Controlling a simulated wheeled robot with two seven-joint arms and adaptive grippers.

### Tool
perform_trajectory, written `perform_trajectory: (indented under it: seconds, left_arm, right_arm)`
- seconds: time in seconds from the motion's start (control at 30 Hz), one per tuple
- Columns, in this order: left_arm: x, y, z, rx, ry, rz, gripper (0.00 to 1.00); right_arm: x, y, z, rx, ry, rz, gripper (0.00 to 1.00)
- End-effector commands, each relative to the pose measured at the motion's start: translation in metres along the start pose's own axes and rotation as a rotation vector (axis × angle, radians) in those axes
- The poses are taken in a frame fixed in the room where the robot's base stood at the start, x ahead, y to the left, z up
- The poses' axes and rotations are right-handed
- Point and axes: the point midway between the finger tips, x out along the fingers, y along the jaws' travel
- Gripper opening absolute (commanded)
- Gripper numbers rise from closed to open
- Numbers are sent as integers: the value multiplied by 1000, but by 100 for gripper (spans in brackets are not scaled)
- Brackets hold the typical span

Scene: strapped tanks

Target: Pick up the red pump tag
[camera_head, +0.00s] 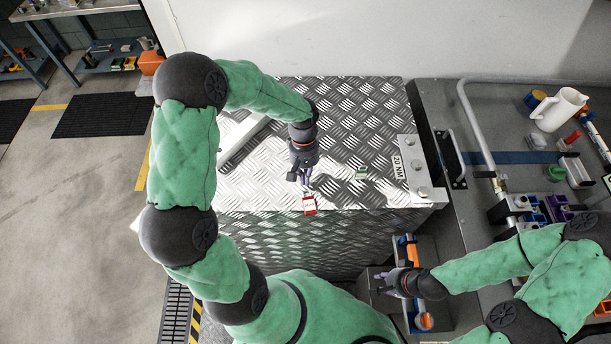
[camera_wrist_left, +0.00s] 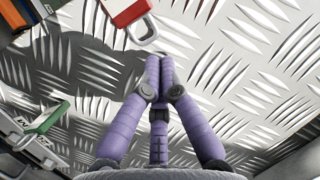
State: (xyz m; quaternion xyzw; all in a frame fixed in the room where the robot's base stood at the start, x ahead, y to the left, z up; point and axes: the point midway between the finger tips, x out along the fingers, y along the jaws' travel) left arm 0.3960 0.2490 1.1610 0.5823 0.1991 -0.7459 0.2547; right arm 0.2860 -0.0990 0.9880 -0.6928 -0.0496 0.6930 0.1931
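The red pump tag (camera_head: 309,206) is a small red and white tag with a metal shackle. It lies near the front edge of the metal tread-plate top. It also shows at the top of the left wrist view (camera_wrist_left: 124,10). My left gripper (camera_head: 305,186) is just behind the tag in the head view. In the left wrist view its purple fingers (camera_wrist_left: 160,62) meet at the tips with nothing between them, beside the tag's shackle. My right gripper (camera_head: 380,284) is low, near an orange item by the box's right side; its finger opening is too small to judge.
A green and white tag (camera_head: 361,173) lies to the right on the tread-plate top (camera_head: 350,100). A bracket plate marked with text (camera_head: 409,165) is at its right edge. A grey bar (camera_head: 243,140) lies at the left. A cluttered bench with a white jug (camera_head: 560,109) stands right.

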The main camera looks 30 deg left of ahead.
Motion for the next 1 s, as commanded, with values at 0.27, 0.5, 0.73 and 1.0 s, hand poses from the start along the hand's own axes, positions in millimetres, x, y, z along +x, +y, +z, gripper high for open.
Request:
perform_trajectory:
  seconds: [0.27,0.5,0.73,1.0]
  left_arm:
    - [1,0,2,0,1,0,0]
    - [3,0,10,1,2,1,0]
    - [5,0,20,-1,1,1,0]
    - [3,0,20,-1,2,1,0]
  right_arm:
    - [0,0,0,0,0,0,30]
    - [3,1,0,0,0,0,30]
    - [4,2,0,0,0,0,30]
    - [4,2,0,0,0,0,30]
